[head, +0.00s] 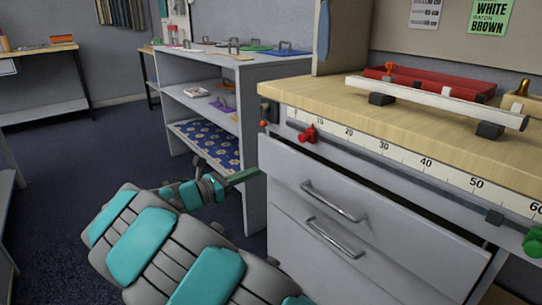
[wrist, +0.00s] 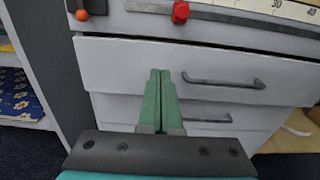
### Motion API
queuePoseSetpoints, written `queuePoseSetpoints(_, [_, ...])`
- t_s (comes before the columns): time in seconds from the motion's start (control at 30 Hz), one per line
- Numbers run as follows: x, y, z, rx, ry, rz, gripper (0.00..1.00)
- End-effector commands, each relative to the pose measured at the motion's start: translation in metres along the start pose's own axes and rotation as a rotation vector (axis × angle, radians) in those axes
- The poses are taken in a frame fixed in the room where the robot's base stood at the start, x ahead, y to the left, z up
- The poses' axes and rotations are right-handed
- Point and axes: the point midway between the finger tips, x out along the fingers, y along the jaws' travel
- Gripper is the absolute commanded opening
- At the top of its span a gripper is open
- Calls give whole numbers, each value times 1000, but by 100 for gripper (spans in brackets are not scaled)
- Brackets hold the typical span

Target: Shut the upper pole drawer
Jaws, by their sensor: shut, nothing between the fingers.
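The upper drawer (head: 345,205) has a plain grey front with a silver bar handle (head: 334,201). It stands out a little from the cabinet, with a dark gap along its top. In the wrist view the upper drawer (wrist: 125,65) overhangs the lower front. My gripper (head: 256,172) has green fingers, shut and empty, at the drawer's left side in the head view. In the wrist view my gripper (wrist: 160,74) points at the drawer front, just left of the handle (wrist: 223,82). Whether the tips touch the front, I cannot tell.
The lower drawer (head: 315,262) is just below, with its own handle (head: 334,238). A ruler strip (head: 385,148) and a red clamp (head: 308,134) sit under the wooden worktop (head: 430,125). A grey shelf unit (head: 235,75) stands to the left, beside open carpet.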

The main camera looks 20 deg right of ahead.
Motion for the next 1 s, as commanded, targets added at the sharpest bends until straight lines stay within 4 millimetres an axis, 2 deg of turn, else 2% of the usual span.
queuePoseSetpoints(0.17, [26, -2, -1, -1, 1, -5, 0])
queuePoseSetpoints(0.6, [109, -1, -2, 1, 2, -5, 0])
queuePoseSetpoints(0.8, [131, 0, -1, 1, 1, -2, 0])
queuePoseSetpoints(1.0, [137, 0, -1, 2, 2, 0, 0])
